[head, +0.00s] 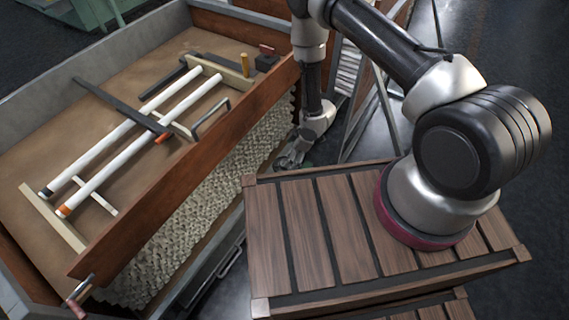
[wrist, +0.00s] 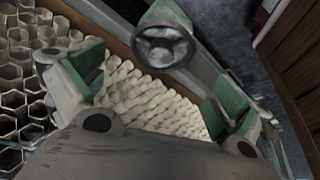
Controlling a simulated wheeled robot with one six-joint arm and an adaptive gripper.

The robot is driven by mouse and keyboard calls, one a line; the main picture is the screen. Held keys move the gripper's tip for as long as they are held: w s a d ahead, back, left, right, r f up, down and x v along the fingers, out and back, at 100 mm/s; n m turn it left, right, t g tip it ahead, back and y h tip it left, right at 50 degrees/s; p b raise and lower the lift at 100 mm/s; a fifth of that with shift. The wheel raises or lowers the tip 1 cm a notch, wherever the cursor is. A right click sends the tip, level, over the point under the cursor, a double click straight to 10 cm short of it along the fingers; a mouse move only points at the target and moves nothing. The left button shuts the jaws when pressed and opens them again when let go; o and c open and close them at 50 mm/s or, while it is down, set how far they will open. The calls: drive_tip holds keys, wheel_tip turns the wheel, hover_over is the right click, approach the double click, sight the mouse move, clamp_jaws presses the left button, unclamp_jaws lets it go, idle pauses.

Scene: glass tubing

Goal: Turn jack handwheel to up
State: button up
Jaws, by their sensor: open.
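A round grey wheel with a raised rim, which looks like the jack handwheel (wrist: 163,40), shows at the top middle of the wrist view. I cannot make out the handwheel in the head view. My gripper (wrist: 156,90) has its two green-padded fingers spread wide, with nothing between them. The wheel lies beyond the fingertips, between the two fingers in the picture, and appears apart from them. In the head view my gripper (head: 296,150) hangs low beside the crate's right side. Which way the handwheel is set cannot be told.
A wooden-sided crate (head: 190,165) holds white glass tubes (head: 125,140), dark bars and wooden strips. Its side shows a stack of pale tube ends (wrist: 150,100) close by my fingers. A slatted wooden surface (head: 315,225) is under my arm. Dark floor (head: 500,40) lies right.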

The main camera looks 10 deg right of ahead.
drive_tip(key=x, duration=0.7)
drive_tip(key=shift+a+f, duration=0.1)
drive_tip(key=shift+f, duration=0.15)
drive_tip(key=shift+c, duration=0.2)
drive_tip(key=c, duration=0.7)
